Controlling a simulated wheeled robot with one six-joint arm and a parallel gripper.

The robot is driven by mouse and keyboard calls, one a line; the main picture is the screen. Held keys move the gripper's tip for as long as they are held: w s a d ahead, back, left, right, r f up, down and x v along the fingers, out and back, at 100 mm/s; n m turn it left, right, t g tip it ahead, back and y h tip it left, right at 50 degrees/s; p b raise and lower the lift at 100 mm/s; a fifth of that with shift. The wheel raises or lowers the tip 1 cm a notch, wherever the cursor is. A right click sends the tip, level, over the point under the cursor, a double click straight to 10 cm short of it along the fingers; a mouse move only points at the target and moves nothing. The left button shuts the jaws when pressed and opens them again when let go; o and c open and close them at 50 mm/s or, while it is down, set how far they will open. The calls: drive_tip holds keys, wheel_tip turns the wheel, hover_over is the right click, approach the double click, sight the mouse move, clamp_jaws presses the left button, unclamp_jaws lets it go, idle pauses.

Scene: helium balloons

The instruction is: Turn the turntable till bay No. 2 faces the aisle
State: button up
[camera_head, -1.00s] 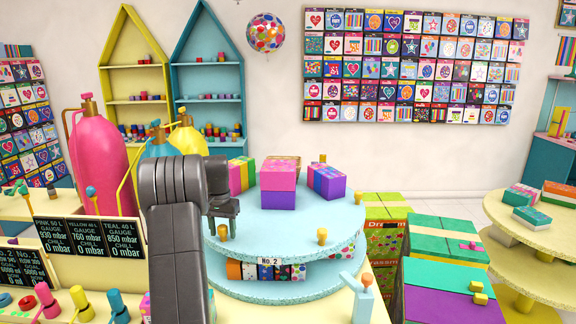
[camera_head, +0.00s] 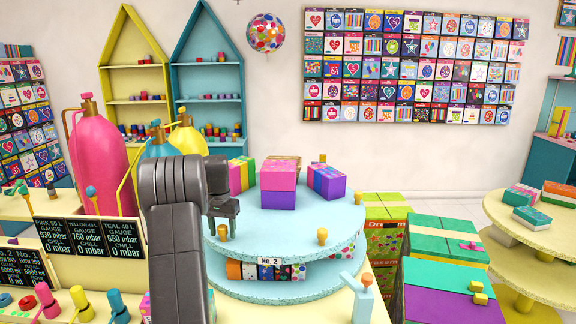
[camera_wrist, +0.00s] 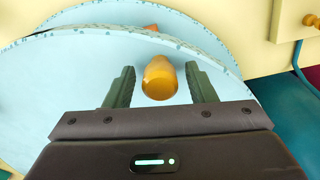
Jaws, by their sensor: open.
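The light blue two-tier turntable (camera_head: 285,223) stands in the middle of the head view, with boxes on its top and items on its lower tier. The "No. 2" label (camera_head: 268,261) is on its front side, above several patterned packs. Yellow knobs stand along the top rim, one at the front left (camera_head: 222,232) and one at the front right (camera_head: 322,236). My gripper (camera_head: 222,214) is at the left edge of the top. In the wrist view my gripper (camera_wrist: 160,88) is open, with a yellow knob (camera_wrist: 160,78) between its fingers, a gap showing on each side.
A yellow-topped counter with a pale blue lever (camera_head: 364,290) is in front of the turntable. Large boxes (camera_head: 446,285) stand to the right, beside a round tiered table (camera_head: 530,260). Pink, teal and yellow gas cylinders (camera_head: 98,150) stand at the left.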

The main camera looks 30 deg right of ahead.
wheel_tip(320, 180, up, 14)
idle(1.6)
drive_tip(key=shift+f, duration=0.1)
drive_tip(key=shift+f, duration=4)
